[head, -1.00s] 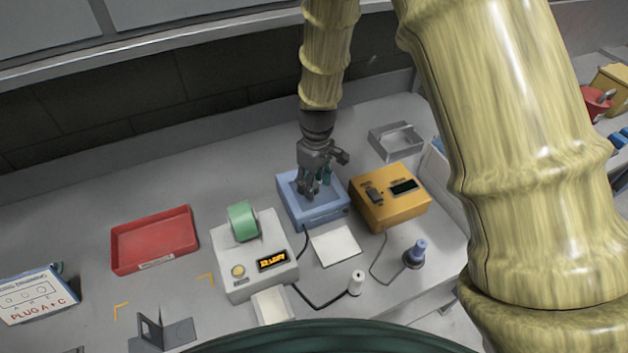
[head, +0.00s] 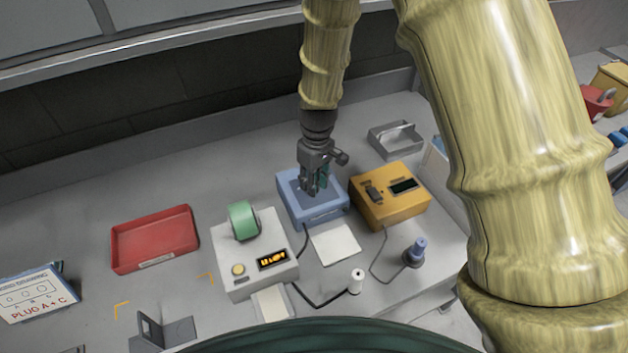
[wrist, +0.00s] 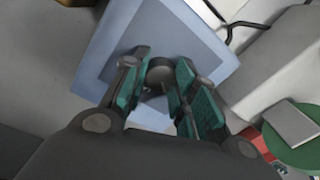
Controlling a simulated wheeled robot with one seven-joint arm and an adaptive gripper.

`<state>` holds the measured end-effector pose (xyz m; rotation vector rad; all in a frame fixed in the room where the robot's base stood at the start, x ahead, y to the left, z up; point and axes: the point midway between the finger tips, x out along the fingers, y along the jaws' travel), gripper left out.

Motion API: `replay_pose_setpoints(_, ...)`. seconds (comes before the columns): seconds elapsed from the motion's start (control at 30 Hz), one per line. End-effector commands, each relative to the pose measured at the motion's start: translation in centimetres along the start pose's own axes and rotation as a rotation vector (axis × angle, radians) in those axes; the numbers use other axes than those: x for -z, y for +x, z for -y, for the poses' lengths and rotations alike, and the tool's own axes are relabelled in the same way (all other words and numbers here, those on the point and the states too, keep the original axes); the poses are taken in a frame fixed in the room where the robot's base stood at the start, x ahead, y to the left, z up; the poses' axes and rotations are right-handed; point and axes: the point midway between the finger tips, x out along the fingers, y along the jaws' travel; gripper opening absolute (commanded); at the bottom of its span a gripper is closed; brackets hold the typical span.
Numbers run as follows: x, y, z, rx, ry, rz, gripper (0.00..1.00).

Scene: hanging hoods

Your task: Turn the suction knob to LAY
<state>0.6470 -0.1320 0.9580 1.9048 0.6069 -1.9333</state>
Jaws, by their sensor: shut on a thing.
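The blue box (head: 325,217) stands on the bench at the middle, and its top fills much of the wrist view (wrist: 200,35). A dark round knob (wrist: 160,74) on the box's top sits between my gripper's fingers. My gripper (head: 313,186) points down onto the box, and its green-padded fingers (wrist: 158,92) are shut on the knob. The fingers hide most of the knob in the head view. I cannot read any LAY mark or the knob's pointing direction.
An orange box (head: 392,205) stands close on the right of the blue box. A white device with a green roll (head: 243,221) and lit display stands front left. A red tray (head: 155,240) lies farther left. A grey tray (head: 396,140) lies behind.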

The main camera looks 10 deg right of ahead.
Motion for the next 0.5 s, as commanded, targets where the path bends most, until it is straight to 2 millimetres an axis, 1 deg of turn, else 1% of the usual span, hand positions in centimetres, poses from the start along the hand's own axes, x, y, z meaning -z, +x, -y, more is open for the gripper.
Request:
replay_pose_setpoints(0.27, -0.01, -0.12, -0.04, -0.001, 0.211, -0.011, 0.04)
replay_pose_setpoints(0.5, -0.02, -0.15, -0.06, -0.001, 0.441, -0.024, 0.04)
